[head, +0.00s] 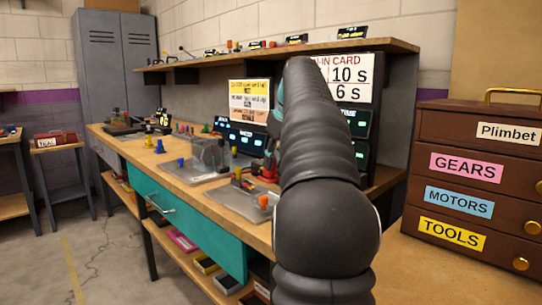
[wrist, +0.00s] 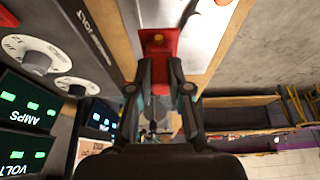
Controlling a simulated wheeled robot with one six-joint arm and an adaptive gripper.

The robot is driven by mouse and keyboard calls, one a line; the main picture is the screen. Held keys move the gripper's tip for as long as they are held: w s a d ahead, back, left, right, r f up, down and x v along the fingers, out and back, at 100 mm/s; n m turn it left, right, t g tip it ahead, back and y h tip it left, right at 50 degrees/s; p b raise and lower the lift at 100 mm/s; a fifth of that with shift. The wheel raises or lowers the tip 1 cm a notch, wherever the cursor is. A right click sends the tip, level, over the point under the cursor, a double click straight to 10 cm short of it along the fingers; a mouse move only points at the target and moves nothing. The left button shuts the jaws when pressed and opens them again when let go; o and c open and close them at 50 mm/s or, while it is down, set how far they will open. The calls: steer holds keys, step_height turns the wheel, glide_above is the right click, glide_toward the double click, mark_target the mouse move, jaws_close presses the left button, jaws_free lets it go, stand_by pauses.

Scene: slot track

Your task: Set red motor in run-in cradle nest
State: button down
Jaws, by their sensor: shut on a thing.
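My gripper (wrist: 160,80) points at the bench in the wrist view, its two dark fingers close together. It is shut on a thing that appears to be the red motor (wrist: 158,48). A red body with an orange-yellow top shows at and just beyond the fingertips. I cannot tell from this angle where the motor ends and any red holder under it begins. In the head view my arm hides most of the gripper; a red piece (head: 267,172) shows low beside the arm, on the bench. The cradle nest cannot be made out clearly, and whether the motor touches it is hidden.
The wooden bench (head: 130,142) carries clear trays (head: 232,197) with small coloured parts. A panel with dials (wrist: 40,55) and lit displays (head: 240,137) stands close by the gripper. A shelf (head: 240,60) runs above. A brown drawer cabinet (head: 480,185) stands at the right.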

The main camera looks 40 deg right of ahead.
mark_target(275, 173)
steer(key=shift+f, duration=0.8)
steer(key=shift+f+b, duration=1.55)
steer(key=shift+f, duration=0.25)
steer(key=shift+f, duration=0.2)
steer(key=c, duration=1)
jaws_free()
steer(key=v, duration=1.2)
steer(key=shift+a, duration=0.15)
